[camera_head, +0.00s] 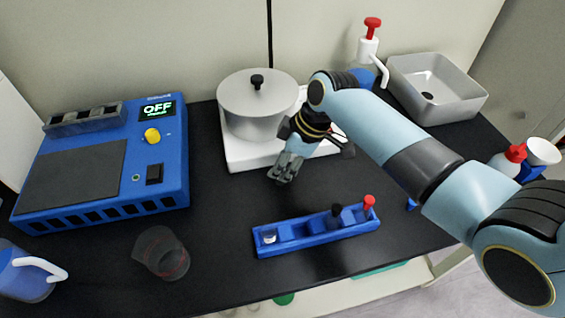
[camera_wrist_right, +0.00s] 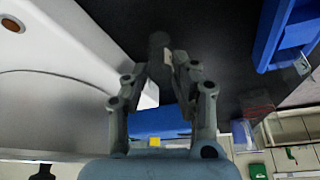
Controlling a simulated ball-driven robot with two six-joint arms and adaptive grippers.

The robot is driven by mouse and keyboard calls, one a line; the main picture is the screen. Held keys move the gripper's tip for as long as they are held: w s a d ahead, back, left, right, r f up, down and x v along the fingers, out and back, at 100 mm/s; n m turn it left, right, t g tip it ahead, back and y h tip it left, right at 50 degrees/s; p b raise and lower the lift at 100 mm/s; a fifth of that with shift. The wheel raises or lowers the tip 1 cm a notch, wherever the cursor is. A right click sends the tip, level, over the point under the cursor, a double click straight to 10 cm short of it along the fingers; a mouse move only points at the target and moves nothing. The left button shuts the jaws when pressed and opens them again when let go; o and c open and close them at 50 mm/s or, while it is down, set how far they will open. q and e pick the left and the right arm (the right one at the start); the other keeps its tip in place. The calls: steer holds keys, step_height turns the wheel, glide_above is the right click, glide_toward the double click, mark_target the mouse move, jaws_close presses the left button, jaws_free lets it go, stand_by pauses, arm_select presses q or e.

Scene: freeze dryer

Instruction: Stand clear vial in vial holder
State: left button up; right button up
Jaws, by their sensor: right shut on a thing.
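The blue vial holder (camera_head: 312,237) lies on the black bench. A small pale, glassy piece (camera_head: 269,237) sits in its left end, and a black-topped piece (camera_head: 336,211) and a red-topped piece (camera_head: 369,203) stand toward its right end. My right gripper (camera_head: 282,173) is above the bench, behind the holder and in front of the white hotplate. In the wrist view its fingers (camera_wrist_right: 168,62) are shut on a small dark grey, see-through thing (camera_wrist_right: 158,42), seemingly the clear vial, mostly hidden by the fingers. The holder also shows in the wrist view (camera_wrist_right: 292,38). My left gripper is not in view.
A steel pot (camera_head: 257,105) stands on the white hotplate (camera_head: 240,152) behind my gripper. The blue freeze dryer (camera_head: 165,185), reading OFF, is at left. A glass beaker (camera_head: 161,253) stands left of the holder. A grey sink (camera_head: 440,85) is back right. Bench between beaker and hotplate is clear.

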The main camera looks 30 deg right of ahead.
steer(key=shift+f, duration=0.15)
steer(key=o, duration=0.9)
steer(key=shift+c, duration=0.2)
steer(key=v, duration=1.1)
steer(key=shift+s+d+r, duration=0.1)
steer(key=shift+d+r, duration=0.1)
steer(key=shift+r, duration=0.4)
steer(key=shift+c, duration=0.9)
steer(key=shift+m, duration=0.4)
